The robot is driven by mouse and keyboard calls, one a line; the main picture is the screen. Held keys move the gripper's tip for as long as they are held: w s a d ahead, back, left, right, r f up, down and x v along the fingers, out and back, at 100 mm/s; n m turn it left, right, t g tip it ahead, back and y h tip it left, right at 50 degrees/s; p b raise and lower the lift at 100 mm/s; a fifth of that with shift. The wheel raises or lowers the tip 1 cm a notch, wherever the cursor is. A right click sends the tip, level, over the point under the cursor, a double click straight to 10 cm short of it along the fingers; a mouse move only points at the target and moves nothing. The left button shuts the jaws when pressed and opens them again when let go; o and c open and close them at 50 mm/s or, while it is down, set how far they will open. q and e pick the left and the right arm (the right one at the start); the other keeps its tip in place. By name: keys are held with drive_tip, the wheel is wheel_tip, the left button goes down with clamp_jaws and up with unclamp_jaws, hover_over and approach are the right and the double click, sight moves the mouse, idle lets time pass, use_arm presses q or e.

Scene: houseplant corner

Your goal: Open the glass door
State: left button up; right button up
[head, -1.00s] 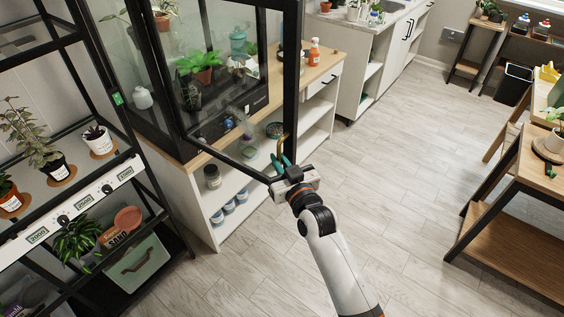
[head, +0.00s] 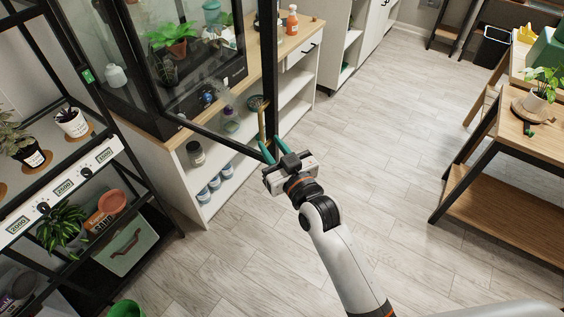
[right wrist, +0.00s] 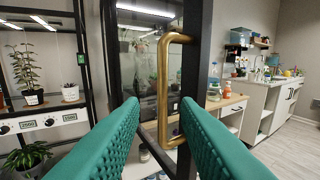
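The glass door has a black frame (head: 271,75) and stands swung out at an angle from the glass cabinet (head: 103,60). A brass bar handle (head: 262,124) is fixed near its free edge; it also shows upright in the right wrist view (right wrist: 163,90). My right gripper (head: 273,149), with teal fingers, is open at the handle. In the right wrist view its fingertips (right wrist: 162,104) are apart, with the handle seen between them and not clamped. I cannot tell how deep the handle lies between the fingers. My left gripper is not in view.
The cabinet stands on a white shelf unit with a wooden top (head: 295,45). A black plant rack (head: 75,155) is at the left, with a green pot (head: 126,309) below. A wooden table (head: 515,150) is at the right. The floor (head: 370,130) between is clear.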

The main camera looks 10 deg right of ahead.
drive_tip(key=v, duration=0.5)
drive_tip(key=shift+s+b, duration=0.1)
drive_tip(key=shift+b, duration=0.3)
wheel_tip(320, 180, down, 22)
drive_tip(key=s+d+g+h, duration=0.2)
drive_tip(key=g, duration=0.2)
drive_tip(key=s+d+f+m+g+h+b, duration=0.15)
drive_tip(key=s+f, duration=0.25)
drive_tip(key=f, duration=0.4)
drive_tip(key=s+d+f+n+g, duration=0.1)
drive_tip(key=s+d+f+g, duration=0.25)
drive_tip(key=f, duration=0.55)
drive_tip(key=s+d+f+g+h, duration=0.1)
drive_tip(key=s+d+f+g, duration=0.1)
drive_tip(key=s+f, duration=0.4)
drive_tip(key=s+d+f+m+g+h, duration=0.1)
drive_tip(key=s+d+f, duration=0.3)
drive_tip(key=s, duration=1.1)
drive_tip(key=s+d+f+g+h, duration=0.1)
drive_tip(key=s+d+f+g, duration=0.2)
drive_tip(key=s+f, duration=0.6)
drive_tip(key=shift+s+d+g, duration=0.4)
drive_tip(key=shift+s+d, duration=0.15)
drive_tip(key=shift+s, duration=0.15)
